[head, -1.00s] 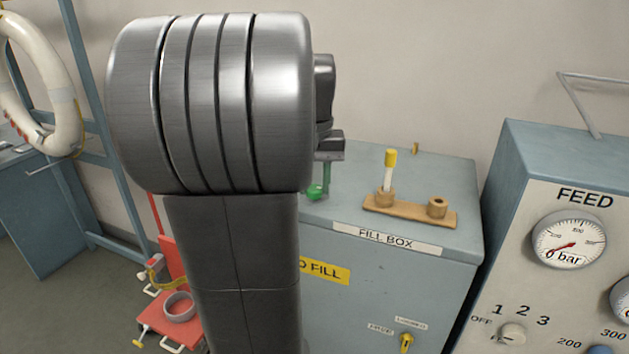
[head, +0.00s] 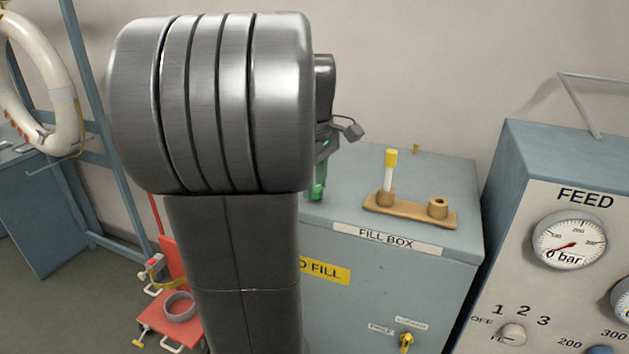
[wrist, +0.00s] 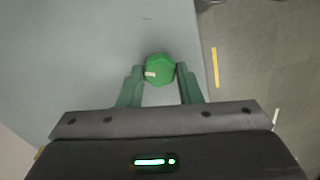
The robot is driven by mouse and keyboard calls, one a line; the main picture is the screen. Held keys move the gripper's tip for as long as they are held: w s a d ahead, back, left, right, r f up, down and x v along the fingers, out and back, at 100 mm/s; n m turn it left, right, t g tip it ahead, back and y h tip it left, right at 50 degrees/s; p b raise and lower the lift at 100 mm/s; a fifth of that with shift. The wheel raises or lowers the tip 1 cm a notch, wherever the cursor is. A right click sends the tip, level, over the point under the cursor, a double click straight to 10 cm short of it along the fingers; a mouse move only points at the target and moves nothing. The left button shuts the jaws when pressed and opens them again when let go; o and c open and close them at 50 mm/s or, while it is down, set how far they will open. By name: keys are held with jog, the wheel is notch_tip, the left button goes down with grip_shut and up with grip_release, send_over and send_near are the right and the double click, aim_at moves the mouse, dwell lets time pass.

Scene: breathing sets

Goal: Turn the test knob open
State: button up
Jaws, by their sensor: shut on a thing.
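A green knob (wrist: 159,68) with a pale mark on its left side sits on the grey-blue top of the fill box, near its edge. My gripper (wrist: 160,73) has its two green fingers on either side of this knob and is shut on it. In the head view, my arm hides most of the gripper. Only a bit of green (head: 318,182) shows beside the arm, at the left of the box top; finger and knob are hard to tell apart there. No lettering on the knob is readable.
The fill box (head: 390,290) carries a wooden holder (head: 410,212) with a yellow-capped stick (head: 390,170) in it. A small yellow lever (head: 405,341) is on its front. The feed panel (head: 560,290) stands to the right. A red trolley (head: 172,320) is at lower left.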

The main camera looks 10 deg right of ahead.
aim_at(315, 187)
jog(key=n, duration=0.7)
jog(key=shift+r, duration=0.1)
jog(key=n, duration=0.6)
jog(key=shift+n, duration=0.4)
jog(key=n, duration=0.8)
jog(key=shift+n, duration=0.3)
jog(key=o, duration=1)
jog(key=shift+c, duration=0.2)
notch_tip(315, 187, up, 14)
jog(key=shift+b, duration=0.35)
